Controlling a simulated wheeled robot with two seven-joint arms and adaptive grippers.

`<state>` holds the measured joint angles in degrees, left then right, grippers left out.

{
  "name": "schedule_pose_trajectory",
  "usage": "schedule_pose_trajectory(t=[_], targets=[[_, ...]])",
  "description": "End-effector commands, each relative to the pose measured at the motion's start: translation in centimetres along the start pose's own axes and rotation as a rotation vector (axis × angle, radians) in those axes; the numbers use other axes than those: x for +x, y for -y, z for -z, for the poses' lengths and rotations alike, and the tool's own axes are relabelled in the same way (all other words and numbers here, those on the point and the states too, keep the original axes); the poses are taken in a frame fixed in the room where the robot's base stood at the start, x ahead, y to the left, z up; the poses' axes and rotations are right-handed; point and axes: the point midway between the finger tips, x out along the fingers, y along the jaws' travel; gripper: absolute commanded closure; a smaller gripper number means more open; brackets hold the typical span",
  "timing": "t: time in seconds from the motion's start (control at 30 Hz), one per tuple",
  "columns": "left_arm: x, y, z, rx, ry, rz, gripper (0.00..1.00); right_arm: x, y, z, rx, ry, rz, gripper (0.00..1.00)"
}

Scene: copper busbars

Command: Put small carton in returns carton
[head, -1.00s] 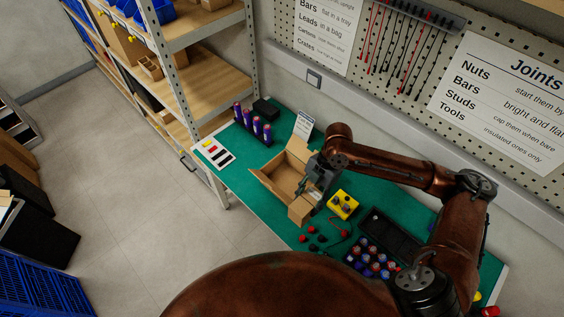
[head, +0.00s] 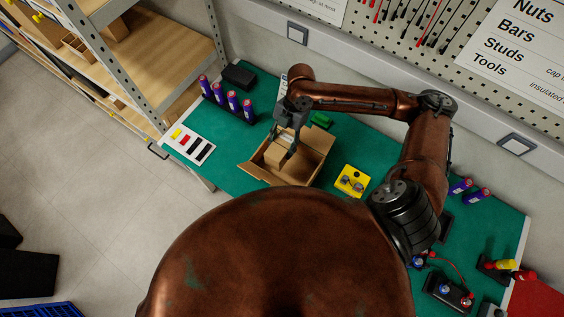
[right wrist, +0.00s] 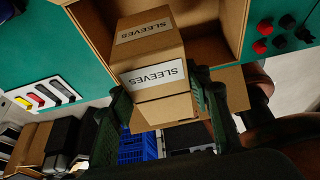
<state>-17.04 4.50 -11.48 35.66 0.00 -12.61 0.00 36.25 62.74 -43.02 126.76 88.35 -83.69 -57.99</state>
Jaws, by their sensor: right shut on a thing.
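The small carton (head: 276,158) is a brown box with white labels reading SLEEVES; in the right wrist view the small carton (right wrist: 150,62) is upright between the fingers. My right gripper (head: 288,150) is shut on it, and the dark fingers of my right gripper (right wrist: 163,112) flank its sides. The returns carton (head: 311,163) is an open brown box with spread flaps on the green bench. The small carton shows within its opening in the head view; whether it touches the bottom is hidden. My left gripper is not in view.
A yellow block (head: 352,181) lies right of the returns carton. Purple cylinders (head: 232,101) stand in a black rack at left, near a card of coloured strips (head: 188,146). A shelf rack (head: 150,60) stands at upper left.

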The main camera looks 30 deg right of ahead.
Motion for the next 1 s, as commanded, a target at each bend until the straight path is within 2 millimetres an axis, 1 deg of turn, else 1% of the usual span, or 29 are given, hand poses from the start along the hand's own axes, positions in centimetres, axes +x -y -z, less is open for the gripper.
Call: schedule_pose_trajectory(t=[0.03, 0.1, 0.17, 0.27, 0.4, 0.53, 0.67, 0.8, 0.9, 1.0], targets=[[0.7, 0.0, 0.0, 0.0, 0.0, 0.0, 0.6, 0.9, 0.0, -0.3, 0.0, -0.001, 0.0, 0.89], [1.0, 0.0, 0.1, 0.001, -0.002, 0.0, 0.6, 1.3, 0.0, -0.5, 0.0, -0.001, 0.0, 0.89], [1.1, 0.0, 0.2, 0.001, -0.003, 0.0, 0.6, 1.8, 0.0, -0.7, 0.0, -0.002, 0.001, 0.89], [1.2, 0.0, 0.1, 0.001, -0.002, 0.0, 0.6, 2.9, 0.0, -1.1, 0.002, -0.002, 0.001, 0.89], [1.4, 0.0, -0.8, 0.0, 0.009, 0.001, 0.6, 5.0, 0.0, -2.0, 0.001, -0.002, 0.001, 0.89], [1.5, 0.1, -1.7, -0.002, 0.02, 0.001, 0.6, 6.1, 0.0, -2.5, 0.0, 0.0, 0.0, 0.89], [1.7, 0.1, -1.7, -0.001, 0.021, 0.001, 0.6, 7.5, 0.0, -3.0, 0.001, -0.002, 0.0, 0.89], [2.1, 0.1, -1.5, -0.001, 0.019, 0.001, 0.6, 9.7, 0.1, -3.9, 0.002, -0.001, 0.002, 0.89], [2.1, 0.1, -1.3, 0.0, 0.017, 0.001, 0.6, 10.4, 0.0, -4.3, -0.001, 0.0, 0.0, 0.89], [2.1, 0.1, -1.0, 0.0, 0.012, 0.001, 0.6, 10.4, 0.0, -4.3, -0.002, 0.001, -0.001, 0.89]])
